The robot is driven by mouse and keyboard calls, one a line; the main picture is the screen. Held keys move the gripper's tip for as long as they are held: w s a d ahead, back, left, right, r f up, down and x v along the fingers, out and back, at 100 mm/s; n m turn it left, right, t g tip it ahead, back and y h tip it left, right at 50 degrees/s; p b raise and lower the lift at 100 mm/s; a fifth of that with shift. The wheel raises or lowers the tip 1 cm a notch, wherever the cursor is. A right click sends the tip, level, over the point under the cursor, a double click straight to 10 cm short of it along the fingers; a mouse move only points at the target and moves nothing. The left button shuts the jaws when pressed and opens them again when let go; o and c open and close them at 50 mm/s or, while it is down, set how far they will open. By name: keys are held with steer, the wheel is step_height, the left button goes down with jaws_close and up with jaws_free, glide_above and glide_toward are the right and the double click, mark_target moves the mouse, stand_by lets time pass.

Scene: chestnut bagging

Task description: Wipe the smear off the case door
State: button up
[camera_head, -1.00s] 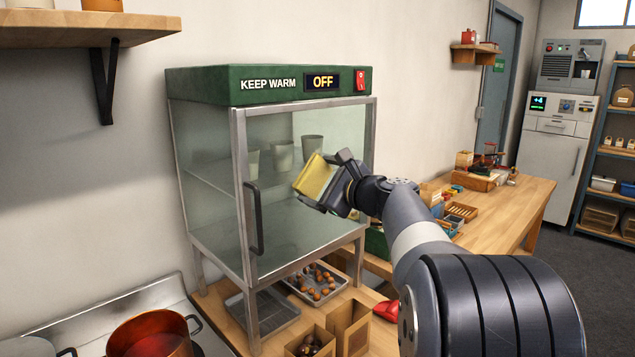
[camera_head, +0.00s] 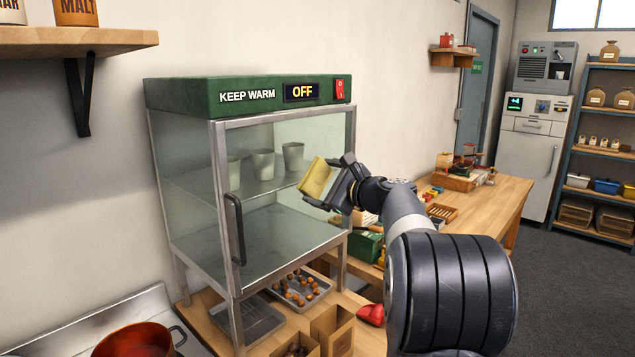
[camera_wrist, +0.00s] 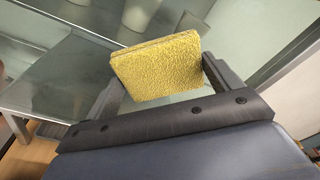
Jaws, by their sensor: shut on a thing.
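My gripper (camera_head: 338,188) is shut on a yellow sponge (camera_head: 315,178). The sponge also shows between the jaws in the wrist view (camera_wrist: 158,66). It is held in front of the right part of the glass door (camera_head: 283,200) of the keep-warm case (camera_head: 178,96). I cannot tell whether the sponge touches the glass. The door looks closed, with a dark handle (camera_head: 236,228) on its left side. I cannot make out a smear on the visible glass; the part behind the sponge and gripper is hidden.
Several pale cups (camera_head: 263,163) stand on a shelf inside the case. A tray of chestnuts (camera_head: 300,288) and paper bags (camera_head: 333,328) are below it. A red pot (camera_head: 135,340) is at the lower left. A wooden bench (camera_head: 500,205) extends to the right.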

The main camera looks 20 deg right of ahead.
mark_target(328, 179)
steer(key=shift+w+d+p, duration=0.25)
steer(key=shift+d+p, duration=0.05)
steer(key=shift+d, duration=0.35)
steer(key=shift+w+d+p, duration=0.25)
steer(key=shift+w+d, duration=0.05)
steer(key=shift+d, duration=0.3)
steer(key=shift+w+d+p, duration=0.25)
steer(key=shift+d+p, duration=0.05)
steer(key=shift+d, duration=0.35)
steer(key=shift+s+a+f+b, duration=0.15)
steer(key=shift+a+b, duration=0.25)
steer(key=shift+a, duration=0.05)
steer(key=shift+s+a+b, duration=0.7)
steer(key=shift+a, duration=1.05)
steer(key=shift+s+a+b, duration=0.75)
steer(key=shift+a, duration=0.95)
steer(key=shift+s+a+b, duration=0.7)
steer(key=shift+a, duration=1.05)
steer(key=b+v, duration=0.1)
steer(key=v, duration=0.5)
steer(key=shift+d+f, duration=0.15)
steer(key=shift+d, duration=0.15)
steer(key=shift+w, duration=0.1)
steer(key=b+v, duration=0.1)
steer(key=v, duration=0.2)
steer(key=shift+d+f, duration=0.15)
